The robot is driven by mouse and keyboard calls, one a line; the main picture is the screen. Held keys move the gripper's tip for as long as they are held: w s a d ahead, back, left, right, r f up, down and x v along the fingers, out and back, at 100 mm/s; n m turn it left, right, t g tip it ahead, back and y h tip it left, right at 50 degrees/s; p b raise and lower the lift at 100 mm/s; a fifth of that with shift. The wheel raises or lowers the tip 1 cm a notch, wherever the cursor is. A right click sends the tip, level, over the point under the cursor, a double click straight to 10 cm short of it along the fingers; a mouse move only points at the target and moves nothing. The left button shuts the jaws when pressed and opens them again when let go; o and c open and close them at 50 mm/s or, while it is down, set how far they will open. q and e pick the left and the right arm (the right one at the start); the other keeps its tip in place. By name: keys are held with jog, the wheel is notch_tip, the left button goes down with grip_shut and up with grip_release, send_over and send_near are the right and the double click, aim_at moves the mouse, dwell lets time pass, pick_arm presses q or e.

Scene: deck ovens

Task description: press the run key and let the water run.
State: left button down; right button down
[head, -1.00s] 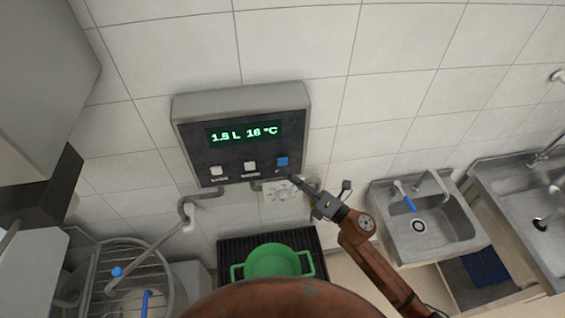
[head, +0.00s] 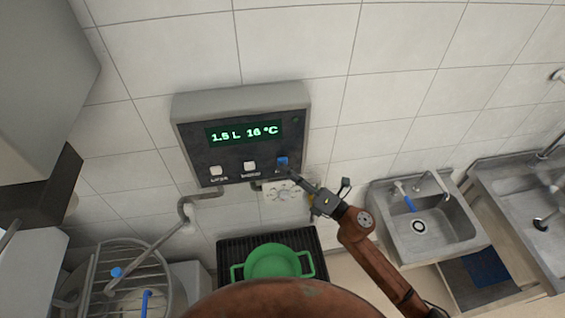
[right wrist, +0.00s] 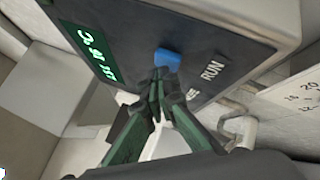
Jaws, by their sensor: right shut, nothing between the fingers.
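A grey wall-mounted control box (head: 239,99) has a green display (head: 243,132) reading 1.5 L 16 °C. Below it are two white keys, the left one (head: 216,171) and the middle one (head: 250,166), and a blue key (head: 282,161) on the right. In the right wrist view the blue key (right wrist: 168,60) stands by the label RUN. My right gripper (head: 289,172) is shut and empty, its fingertips at the lower edge of the blue key. Whether they touch or press it I cannot tell. My left gripper is not in view.
A green pot (head: 273,262) stands on a black ribbed grate (head: 230,247) below the box. A wall dial plate (head: 281,192) sits just under the box. A steel sink (head: 420,228) is at right, a wire-guarded bowl (head: 127,252) at lower left.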

jog(key=shift+w, duration=0.35)
dwell(0.3)
jog(key=shift+s, duration=0.1)
jog(key=shift+s+d, duration=0.1)
jog(key=shift+s, duration=0.7)
jog(key=shift+s+d, duration=0.25)
jog(key=shift+s, duration=1)
jog(key=shift+s+d, duration=0.25)
jog(key=shift+s, duration=0.95)
